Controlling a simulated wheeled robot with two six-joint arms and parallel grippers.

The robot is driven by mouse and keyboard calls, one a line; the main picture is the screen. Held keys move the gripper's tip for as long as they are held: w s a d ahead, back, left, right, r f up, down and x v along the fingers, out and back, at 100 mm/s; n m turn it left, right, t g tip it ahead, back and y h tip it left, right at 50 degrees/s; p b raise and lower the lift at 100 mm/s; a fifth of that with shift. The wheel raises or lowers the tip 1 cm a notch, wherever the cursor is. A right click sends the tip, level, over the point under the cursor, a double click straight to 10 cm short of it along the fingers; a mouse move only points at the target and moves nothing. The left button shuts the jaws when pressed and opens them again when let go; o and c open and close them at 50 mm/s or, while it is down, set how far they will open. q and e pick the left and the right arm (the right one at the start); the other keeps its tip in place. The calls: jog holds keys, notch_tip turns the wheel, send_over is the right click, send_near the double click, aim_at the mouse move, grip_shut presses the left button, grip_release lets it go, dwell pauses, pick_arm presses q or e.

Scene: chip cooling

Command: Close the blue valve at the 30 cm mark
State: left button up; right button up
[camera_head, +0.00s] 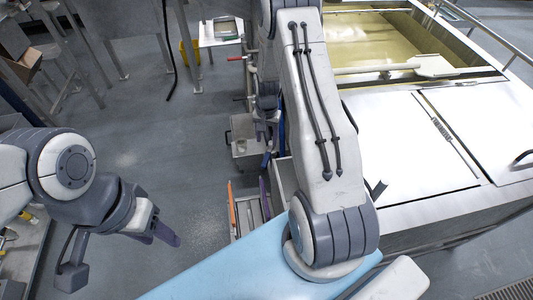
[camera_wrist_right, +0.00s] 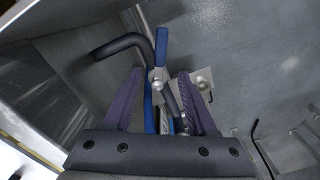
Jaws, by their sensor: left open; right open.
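The blue valve (camera_wrist_right: 162,48) shows in the right wrist view as a blue lever beside a metal fitting on a grey metal wall. More blue shows lower down, between my fingers. My right gripper (camera_wrist_right: 158,76) is open, with its two purple-grey fingers on either side of the valve. The lever's upper end reaches beyond the fingertips. I cannot tell whether the fingers touch it. In the head view my right gripper (camera_head: 266,112) is beside the tank, partly hidden by my right arm. My left gripper (camera_head: 168,236) is open and empty above the floor at left. No 30 cm mark is readable.
A steel tank (camera_head: 400,130) with yellowish liquid (camera_head: 375,38) stands at right. A black bent handle (camera_wrist_right: 125,43) is close left of the valve. A grey bin (camera_head: 246,142) stands on the floor below my right gripper. Open floor (camera_head: 130,130) lies at left.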

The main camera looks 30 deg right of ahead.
aim_at(266, 157)
notch_tip(266, 157, down, 10)
jog(key=shift+r+p, duration=0.15)
jog(key=shift+p, duration=1.1)
grip_shut()
dwell(0.6)
